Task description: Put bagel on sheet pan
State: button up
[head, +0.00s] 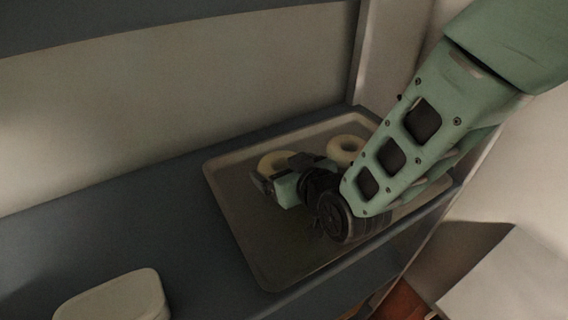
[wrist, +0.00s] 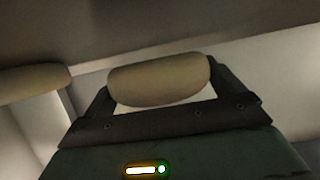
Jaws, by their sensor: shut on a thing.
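A pale ring-shaped bagel (head: 277,159) is at my gripper (head: 282,177), over the left back part of the sheet pan (head: 262,250). In the wrist view my gripper (wrist: 162,88) is shut on this bagel (wrist: 158,78), which sits between the two fingers. Whether its underside touches the pan is hidden. A second bagel (head: 345,148) lies on the pan at the back right, just behind my wrist. A bagel (wrist: 32,82) also shows at the left edge of the wrist view. My arm covers the right part of the pan.
The pan rests on a dark blue-grey counter (head: 130,235). A pale rounded object (head: 115,297) stands at the front left, cut off by the frame. A wall (head: 150,110) rises behind. The front left of the pan is bare.

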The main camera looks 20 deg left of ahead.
jog(key=shift+f+b, duration=0.35)
jog(key=shift+b, duration=0.15)
jog(key=shift+f, duration=0.1)
jog(key=shift+s+d+f+b, duration=0.15)
jog(key=shift+f+b, duration=0.15)
jog(key=o, duration=0.7)
jog(key=shift+f, duration=0.1)
jog(key=shift+r+p, duration=0.65)
jog(key=shift+p, duration=0.2)
jog(key=b+v, duration=0.3)
jog(key=v, duration=0.9)
jog(key=shift+r, duration=0.2)
